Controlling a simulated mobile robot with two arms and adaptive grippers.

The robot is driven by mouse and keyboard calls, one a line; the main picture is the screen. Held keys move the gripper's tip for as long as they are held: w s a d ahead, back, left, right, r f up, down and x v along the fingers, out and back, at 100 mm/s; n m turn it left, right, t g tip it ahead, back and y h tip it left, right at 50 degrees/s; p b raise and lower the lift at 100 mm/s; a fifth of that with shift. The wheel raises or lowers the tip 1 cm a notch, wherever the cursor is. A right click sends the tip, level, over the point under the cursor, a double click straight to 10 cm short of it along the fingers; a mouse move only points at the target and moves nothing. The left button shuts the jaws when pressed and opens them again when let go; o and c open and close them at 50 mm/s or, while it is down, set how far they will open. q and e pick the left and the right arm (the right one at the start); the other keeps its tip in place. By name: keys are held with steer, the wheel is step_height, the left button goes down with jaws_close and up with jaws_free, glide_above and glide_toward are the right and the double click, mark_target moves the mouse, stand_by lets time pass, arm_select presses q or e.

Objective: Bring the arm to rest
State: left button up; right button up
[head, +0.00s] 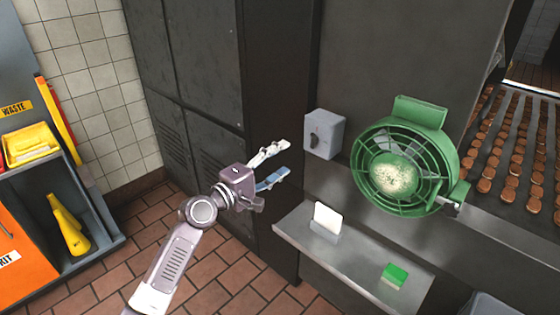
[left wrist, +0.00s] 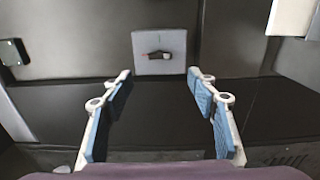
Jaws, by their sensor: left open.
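My left gripper (head: 277,167) is in the middle of the head view, at the end of my grey arm. It is open and empty, in front of the dark lockers and left of the grey switch box (head: 324,134). In the left wrist view its two blue-padded fingers (left wrist: 160,90) stand wide apart with nothing between them. The switch box (left wrist: 159,52), with a dark knob, shows beyond the fingertips, apart from them. My right gripper is not in view.
A green caged fan (head: 440,150) hangs on the dark panel. Below it, a metal shelf (head: 350,268) bears a white card (head: 327,217) and a green block (head: 395,275). Rows of brown biscuits (head: 517,145) lie at right. A waste station (head: 40,170) stands at left; tiled floor (head: 190,280) is clear.

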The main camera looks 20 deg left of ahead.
arm_select(q)
steer(key=s+a+f+m+g+y, duration=0.1)
steer(key=s+f+g+y, duration=0.1)
steer(key=f, duration=1.1)
steer(key=s+a+f+m+g+y, duration=0.1)
steer(key=f+g, duration=0.1)
steer(key=f, duration=1.1)
steer(key=s+f+m+g+y, duration=0.1)
steer(key=s+f+m+g, duration=0.1)
steer(key=s+f, duration=0.7)
steer(key=s+f+m+g+y, duration=0.15)
steer(key=s+f, duration=0.35)
steer(key=f, duration=0.7)
steer(key=s+d+f+m+g, duration=0.1)
steer(key=s+f+m+g, duration=0.2)
steer(key=s+f, duration=0.55)
steer(key=s+d+f+m+g, duration=0.25)
steer(key=s+f, duration=0.35)
steer(key=s, duration=0.6)
steer(key=s+d+f+m+g, duration=0.1)
steer(key=s+f+m, duration=0.2)
steer(key=s, duration=0.7)
steer(key=s+f+m+g, duration=0.2)
steer(key=s+f, duration=0.1)
steer(key=s, duration=0.8)
steer(key=shift+d+f+m+y, duration=0.3)
steer(key=shift+d+m+y, duration=0.05)
steer(key=shift+d+m, duration=0.05)
